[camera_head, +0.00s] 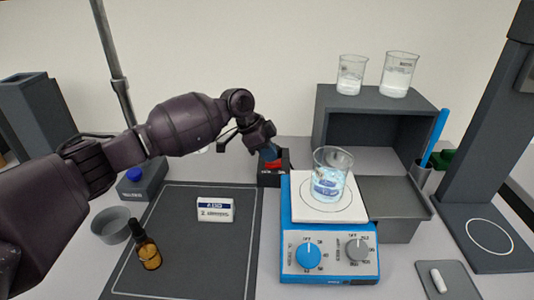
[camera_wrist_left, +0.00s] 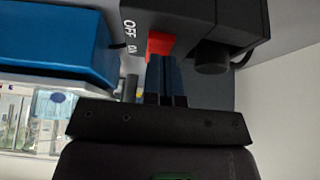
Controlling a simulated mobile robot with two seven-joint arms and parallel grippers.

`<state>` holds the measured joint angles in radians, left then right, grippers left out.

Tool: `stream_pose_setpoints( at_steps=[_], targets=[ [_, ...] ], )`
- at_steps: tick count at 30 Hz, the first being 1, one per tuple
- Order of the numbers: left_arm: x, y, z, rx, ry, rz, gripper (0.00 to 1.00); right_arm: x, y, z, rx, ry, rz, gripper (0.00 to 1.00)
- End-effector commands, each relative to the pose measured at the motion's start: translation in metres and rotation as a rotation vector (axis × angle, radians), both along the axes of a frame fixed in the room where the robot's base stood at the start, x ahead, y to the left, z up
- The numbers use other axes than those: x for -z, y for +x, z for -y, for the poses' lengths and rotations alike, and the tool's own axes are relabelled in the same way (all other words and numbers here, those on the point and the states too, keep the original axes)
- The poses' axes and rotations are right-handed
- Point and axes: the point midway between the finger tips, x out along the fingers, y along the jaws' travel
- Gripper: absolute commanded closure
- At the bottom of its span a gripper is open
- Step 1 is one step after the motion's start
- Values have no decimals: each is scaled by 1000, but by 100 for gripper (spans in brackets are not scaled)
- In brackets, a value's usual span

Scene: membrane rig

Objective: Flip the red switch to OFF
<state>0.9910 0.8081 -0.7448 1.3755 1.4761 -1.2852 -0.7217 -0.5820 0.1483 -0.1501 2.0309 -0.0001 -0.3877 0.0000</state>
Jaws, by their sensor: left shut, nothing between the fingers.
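The red switch (camera_head: 273,164) sits on a dark switch box (camera_head: 270,180) behind the blue hotplate's left side. In the left wrist view the red switch (camera_wrist_left: 160,43) shows beside the white OFF and ON lettering on the black box (camera_wrist_left: 190,15). My left gripper (camera_head: 268,152) is shut and empty, pointing down at the switch. In the left wrist view its fingertips (camera_wrist_left: 164,62) are right at the red switch; I cannot tell whether they touch it. The switch is partly hidden by the fingers, and its position is unclear. My right gripper is not in view.
The hotplate (camera_head: 300,255) with a glass beaker (camera_head: 328,185) stands just right of the box. A dark mat (camera_head: 185,260) holds a dropper bottle (camera_head: 148,252) and a labelled white box (camera_head: 215,210). A grey shelf (camera_head: 322,125) with two beakers is behind right.

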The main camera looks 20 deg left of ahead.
Motion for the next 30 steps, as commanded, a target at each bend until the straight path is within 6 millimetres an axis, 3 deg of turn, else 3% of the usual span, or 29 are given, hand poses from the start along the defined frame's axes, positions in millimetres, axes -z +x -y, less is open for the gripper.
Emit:
stream_pose_setpoints(
  at_steps=[8, 24, 30],
  targets=[
    [0, 0, 0, 0, 0, 0, 100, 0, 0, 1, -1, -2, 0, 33],
    [-77, -11, -40, -1, 0, 2, 100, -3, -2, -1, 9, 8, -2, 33],
    [-92, -14, -49, 0, 0, 1, 100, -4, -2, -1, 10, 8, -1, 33]
  ],
)
